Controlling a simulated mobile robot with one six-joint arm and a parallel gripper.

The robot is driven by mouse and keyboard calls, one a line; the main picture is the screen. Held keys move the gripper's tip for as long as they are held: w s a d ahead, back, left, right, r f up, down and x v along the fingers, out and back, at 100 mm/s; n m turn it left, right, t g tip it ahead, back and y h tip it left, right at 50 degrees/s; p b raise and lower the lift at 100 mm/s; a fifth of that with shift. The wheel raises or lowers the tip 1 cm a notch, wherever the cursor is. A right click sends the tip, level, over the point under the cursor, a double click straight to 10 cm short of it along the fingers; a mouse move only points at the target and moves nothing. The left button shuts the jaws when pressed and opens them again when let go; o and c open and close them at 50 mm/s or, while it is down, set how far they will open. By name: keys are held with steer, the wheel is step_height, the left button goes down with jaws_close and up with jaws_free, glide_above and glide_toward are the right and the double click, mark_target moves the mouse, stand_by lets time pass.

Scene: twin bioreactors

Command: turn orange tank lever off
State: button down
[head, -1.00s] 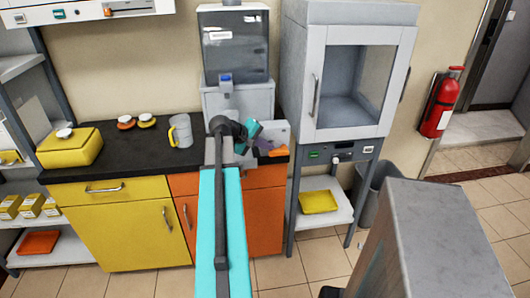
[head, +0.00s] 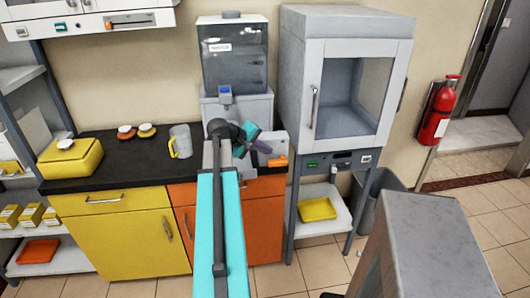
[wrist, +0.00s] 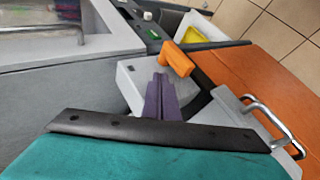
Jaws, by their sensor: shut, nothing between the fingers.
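The orange lever (head: 278,161) sits on a small pale grey box (head: 250,172) at the right end of the counter, below the clear tank (head: 234,58). In the wrist view the orange lever (wrist: 178,60) is a short bar at the box's (wrist: 130,83) far end, angled down to the right. My gripper (head: 264,147) has purple fingers and is shut and empty. In the wrist view its fingertips (wrist: 160,80) point at the lever from just short of it. Whether they touch cannot be told. The lever's pivot is not clearly visible.
A grey cabinet with a glass door (head: 345,95) stands right of the box. A clear mug (head: 180,141) and a yellow container (head: 70,158) stand on the black counter to the left. An orange cabinet door (wrist: 255,75) with a metal handle (wrist: 275,122) is below.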

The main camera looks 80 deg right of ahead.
steer(key=w+f+b+v, duration=0.1)
steer(key=b+v, duration=0.1)
steer(key=v, duration=0.7)
steer(key=shift+w+a, duration=0.25)
steer(key=shift+a, duration=0.25)
steer(key=shift+r, duration=0.1)
